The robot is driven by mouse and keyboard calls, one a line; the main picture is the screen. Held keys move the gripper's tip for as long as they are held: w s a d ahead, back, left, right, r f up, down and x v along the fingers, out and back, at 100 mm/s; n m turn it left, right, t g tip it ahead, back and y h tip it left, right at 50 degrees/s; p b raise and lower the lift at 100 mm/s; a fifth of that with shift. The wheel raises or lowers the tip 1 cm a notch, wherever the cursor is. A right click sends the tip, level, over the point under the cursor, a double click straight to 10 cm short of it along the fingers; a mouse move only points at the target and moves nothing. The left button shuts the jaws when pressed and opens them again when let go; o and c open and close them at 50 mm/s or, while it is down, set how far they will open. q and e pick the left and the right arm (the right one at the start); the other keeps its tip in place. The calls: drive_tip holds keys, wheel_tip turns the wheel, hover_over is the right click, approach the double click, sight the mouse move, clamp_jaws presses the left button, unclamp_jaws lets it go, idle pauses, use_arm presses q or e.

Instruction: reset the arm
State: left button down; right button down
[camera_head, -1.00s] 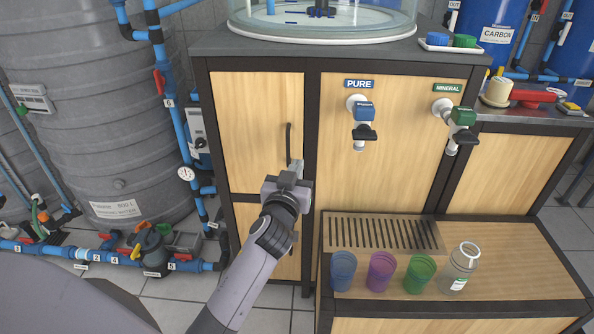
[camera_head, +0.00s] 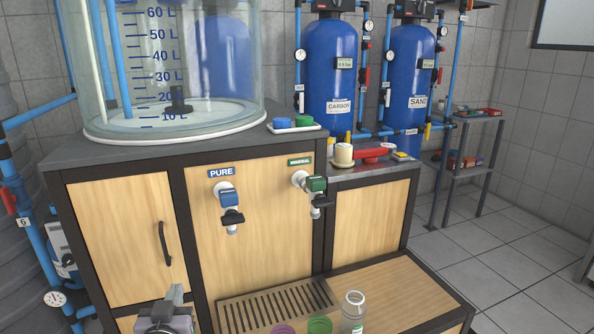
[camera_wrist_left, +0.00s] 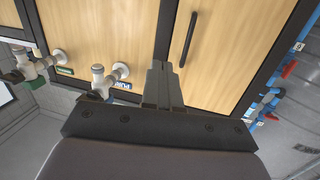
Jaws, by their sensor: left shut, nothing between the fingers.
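My left gripper (camera_head: 174,296) shows at the bottom of the head view, in front of the lower part of the wooden cabinet, below the black door handle (camera_head: 164,243). Its fingers are shut with nothing between them. In the left wrist view the closed fingers (camera_wrist_left: 158,80) point at the cabinet front, beside the black handle (camera_wrist_left: 188,40) and apart from it. The cabinet door (camera_head: 112,235) is closed. My right gripper is not in view.
The PURE tap (camera_head: 229,200) and MINERAL tap (camera_head: 315,188) stick out of the cabinet front. Below them is a slotted drain (camera_head: 265,309) with cups and a glass bottle (camera_head: 353,312). A clear tank (camera_head: 175,120) stands on top. Open floor (camera_head: 500,265) lies at the right.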

use_arm(q)
drive_tip(key=s+d+f+m+g+h+p, duration=0.1)
drive_tip(key=s+d+f+g+h+p, duration=0.1)
drive_tip(key=s, duration=0.6)
drive_tip(key=s+d+f+m+g+h+p, duration=0.2)
drive_tip(key=s+d+f+p, duration=0.1)
drive_tip(key=s, duration=0.6)
drive_tip(key=s+d+f+m+g+h+p, duration=0.1)
drive_tip(key=s+f, duration=0.3)
drive_tip(key=s, duration=0.4)
drive_tip(key=shift+s+d+f+m+g+h+p, duration=0.3)
drive_tip(key=shift+s+d+f+g+h+p, duration=0.15)
drive_tip(key=shift+d+p, duration=0.4)
drive_tip(key=shift+w, duration=0.1)
